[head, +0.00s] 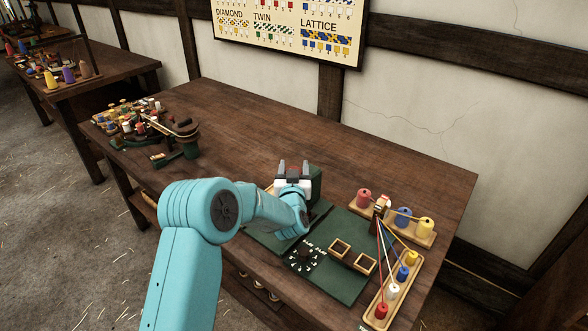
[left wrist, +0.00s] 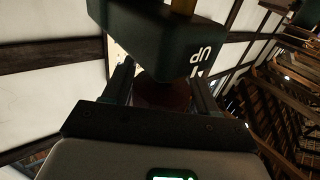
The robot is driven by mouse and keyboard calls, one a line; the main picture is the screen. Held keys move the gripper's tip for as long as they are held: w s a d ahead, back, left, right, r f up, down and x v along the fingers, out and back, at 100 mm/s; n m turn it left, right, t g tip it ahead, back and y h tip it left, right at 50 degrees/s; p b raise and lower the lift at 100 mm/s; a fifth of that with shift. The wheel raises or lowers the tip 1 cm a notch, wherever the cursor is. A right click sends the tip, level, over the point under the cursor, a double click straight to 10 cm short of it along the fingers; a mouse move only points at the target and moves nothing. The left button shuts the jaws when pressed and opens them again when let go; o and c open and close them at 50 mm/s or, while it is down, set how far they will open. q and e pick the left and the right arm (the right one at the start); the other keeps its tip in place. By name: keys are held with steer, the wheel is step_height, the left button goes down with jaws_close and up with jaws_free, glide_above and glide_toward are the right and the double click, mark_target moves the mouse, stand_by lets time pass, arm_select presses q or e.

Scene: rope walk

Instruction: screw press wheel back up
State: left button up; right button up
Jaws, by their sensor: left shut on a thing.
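My left gripper (head: 293,168) is over the back part of the green mat, beside a dark green block (head: 315,184). In the left wrist view the gripper (left wrist: 162,88) is shut on a dark reddish-brown round thing (left wrist: 163,95), which looks like the press wheel. The wheel is mostly hidden by the jaws and the block. The green block (left wrist: 150,40) fills the top of that view, right at the fingertips. It bears white letters reading "UP", upside down, and a brass-coloured post (left wrist: 183,5) shows above it. My right gripper is not in view.
Wooden racks with coloured spools (head: 403,215) and taut cords stand to the right. Tools and bobbins (head: 140,122) crowd the far left; the table's back middle is bare.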

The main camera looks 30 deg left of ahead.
arm_select(q)
steer(key=shift+s+n+g+y+b, duration=0.1)
steer(key=shift+n+g+y+b, duration=0.6)
steer(key=shift+n+g+y, duration=0.55)
steer(key=shift+s+a+n+g+y, duration=0.15)
steer(key=shift+n+g+y, duration=0.85)
steer(key=shift+g, duration=0.15)
steer(key=shift+s+a+n+g+y, duration=0.1)
steer(key=shift+n+g+y, duration=0.8)
steer(key=shift+g, duration=0.2)
steer(key=o, duration=1)
steer(key=shift+c, duration=0.2)
